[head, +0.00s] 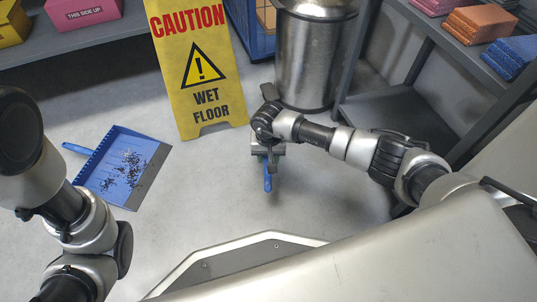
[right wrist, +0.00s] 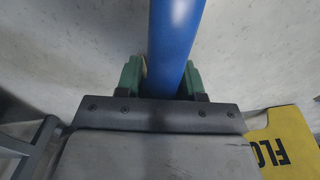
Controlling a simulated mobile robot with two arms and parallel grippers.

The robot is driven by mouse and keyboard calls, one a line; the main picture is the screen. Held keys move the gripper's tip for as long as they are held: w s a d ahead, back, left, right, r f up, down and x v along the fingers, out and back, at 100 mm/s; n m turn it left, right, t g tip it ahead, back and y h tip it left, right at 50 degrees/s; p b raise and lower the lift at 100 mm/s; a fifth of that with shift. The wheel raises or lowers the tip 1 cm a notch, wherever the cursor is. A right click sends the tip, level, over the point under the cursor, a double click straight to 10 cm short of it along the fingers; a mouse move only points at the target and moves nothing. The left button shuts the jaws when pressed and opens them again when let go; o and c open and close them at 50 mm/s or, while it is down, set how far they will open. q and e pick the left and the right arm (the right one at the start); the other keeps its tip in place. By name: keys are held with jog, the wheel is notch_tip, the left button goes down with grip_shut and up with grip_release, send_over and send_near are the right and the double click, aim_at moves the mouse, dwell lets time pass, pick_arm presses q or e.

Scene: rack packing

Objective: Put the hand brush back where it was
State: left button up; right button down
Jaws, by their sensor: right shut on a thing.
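The hand brush shows as a blue handle (head: 267,182) pointing down in the head view, below my right gripper (head: 268,153). In the right wrist view the blue handle (right wrist: 173,42) runs between the green finger pads of my right gripper (right wrist: 162,82), which is shut on it. The bristle end is hidden, and I cannot tell whether the brush touches the floor. My left arm comes in at the left of the head view, but its gripper is not in view.
A blue dustpan (head: 123,168) with dark debris lies on the floor at left. A yellow wet floor sign (head: 197,65) stands behind, next to a metal bin (head: 310,60). Shelves with boxes (head: 85,12) and folded cloths (head: 482,24) line the back and right. Floor in front is clear.

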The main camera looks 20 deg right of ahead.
jog(key=shift+f, duration=0.5)
jog(key=c, duration=0.6)
grip_release()
jog(key=shift+f, duration=0.1)
notch_tip(320, 180, up, 11)
jog(key=p, duration=0.7)
jog(key=shift+p, duration=0.4)
jog(key=shift+a, duration=0.1)
